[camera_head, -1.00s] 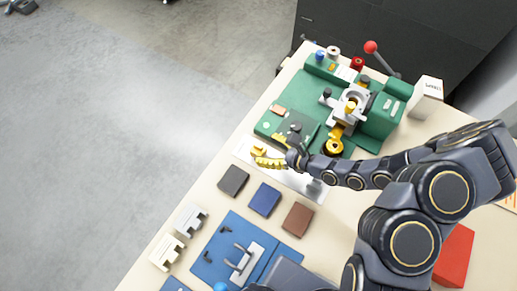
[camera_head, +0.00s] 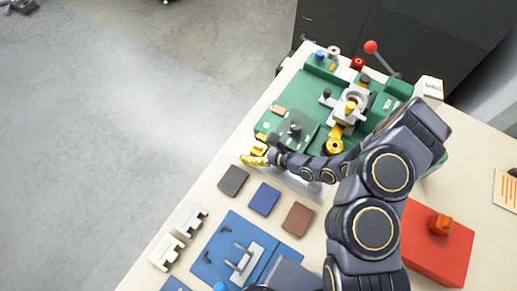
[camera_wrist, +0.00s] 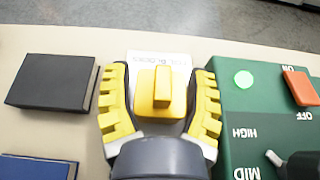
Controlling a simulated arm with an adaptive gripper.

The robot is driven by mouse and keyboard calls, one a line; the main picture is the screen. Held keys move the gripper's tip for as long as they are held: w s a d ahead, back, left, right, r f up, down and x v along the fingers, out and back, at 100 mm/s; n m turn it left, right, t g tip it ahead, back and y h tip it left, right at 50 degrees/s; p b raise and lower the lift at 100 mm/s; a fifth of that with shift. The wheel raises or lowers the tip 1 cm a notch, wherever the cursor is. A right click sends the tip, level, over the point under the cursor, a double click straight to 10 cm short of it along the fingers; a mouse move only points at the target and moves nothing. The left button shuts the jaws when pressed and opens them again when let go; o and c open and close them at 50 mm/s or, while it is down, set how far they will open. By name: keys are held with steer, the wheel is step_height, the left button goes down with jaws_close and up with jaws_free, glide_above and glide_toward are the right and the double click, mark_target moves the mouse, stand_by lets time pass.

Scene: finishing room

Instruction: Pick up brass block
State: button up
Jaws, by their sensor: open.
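The brass block (camera_wrist: 162,92) is a yellow-gold block with a narrow raised bar on top, seen in the wrist view on a white label or card. My gripper (camera_wrist: 159,76) is open, with one ridged yellow finger on each side of the block. Small gaps show between the fingers and the block, so it is not gripped. In the head view, the block (camera_head: 259,150) shows as a small gold patch between the fingers of my gripper (camera_head: 257,149), at the left edge of the green machine. The wrist partly hides the near side.
The green machine (camera_head: 319,92), with switches and a red-knobbed lever, stands just right of my gripper. A black block (camera_head: 233,181), a blue block (camera_head: 264,199) and a brown block (camera_head: 298,219) lie nearby. A red box (camera_head: 455,254) is at the right.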

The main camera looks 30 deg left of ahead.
steer(key=c, duration=0.9)
steer(key=shift+c, duration=0.2)
